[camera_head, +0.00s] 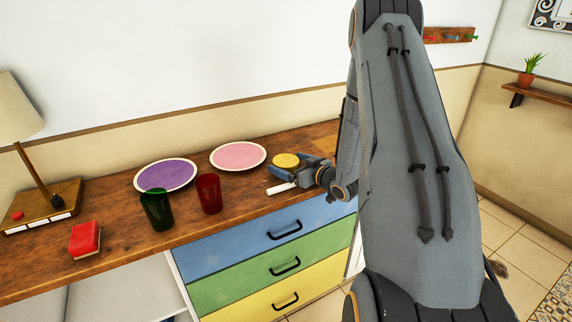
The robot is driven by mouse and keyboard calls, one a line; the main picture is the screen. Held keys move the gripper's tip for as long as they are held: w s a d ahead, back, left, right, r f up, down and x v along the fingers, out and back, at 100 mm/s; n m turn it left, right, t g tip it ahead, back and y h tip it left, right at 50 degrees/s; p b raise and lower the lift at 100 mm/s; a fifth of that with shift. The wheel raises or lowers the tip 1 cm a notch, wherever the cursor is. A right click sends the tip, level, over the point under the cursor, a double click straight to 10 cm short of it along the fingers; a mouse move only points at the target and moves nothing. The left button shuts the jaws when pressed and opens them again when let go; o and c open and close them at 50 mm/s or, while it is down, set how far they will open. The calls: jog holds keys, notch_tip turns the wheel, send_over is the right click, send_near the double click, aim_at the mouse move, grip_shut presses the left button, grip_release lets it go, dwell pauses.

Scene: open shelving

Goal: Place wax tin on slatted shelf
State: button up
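A round, flat tin with a yellow top (286,159), which looks like the wax tin, sits on the wooden counter to the right of the pink plate. My gripper (284,165) is low over the counter at the tin, its two fingers spread apart. One finger lies at the tin's near left side and the other at its right side. Whether they touch it I cannot tell. No slatted shelf can be made out in this view.
On the wooden counter (110,256) stand a purple plate (166,176), a pink plate (238,156), a green cup (157,210), a red cup (209,194), a red box (85,240) and a lamp (40,170). A white stick-like thing (281,188) lies by my gripper. A wall shelf (548,95) holds a plant.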

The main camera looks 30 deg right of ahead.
jog(key=shift+r, duration=0.1)
jog(key=c, duration=1.5)
